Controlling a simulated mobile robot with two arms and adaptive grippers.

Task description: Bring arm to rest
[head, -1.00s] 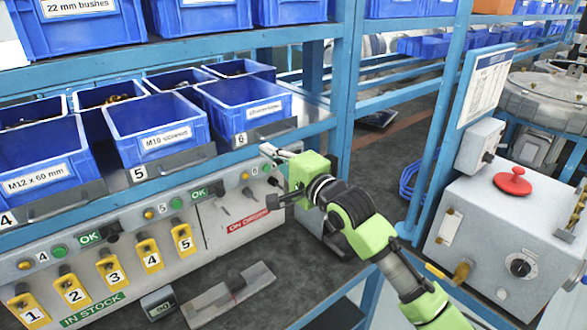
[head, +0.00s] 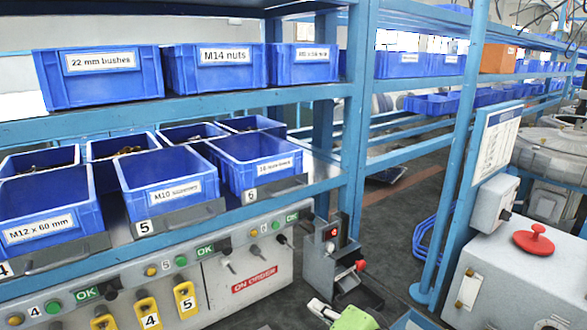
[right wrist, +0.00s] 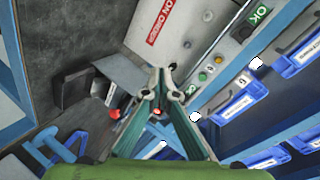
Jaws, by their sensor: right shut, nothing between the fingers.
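My right gripper (head: 318,306) shows at the bottom edge of the head view, with a green part of my right arm (head: 354,318) behind it. Most of the arm is cut off by the frame. In the right wrist view the two fingers of the gripper (right wrist: 162,84) come together at their tips, shut with nothing between them. The gripper is in front of the bench panel and apart from the bins. My left gripper is not in view.
Labelled blue bins (head: 178,186) stand on blue shelves above a grey panel (head: 238,268) with switches and an ON ORDER sign. A grey device with a red knob (head: 361,265) stands on the bench. A grey box with a red button (head: 533,240) is at right.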

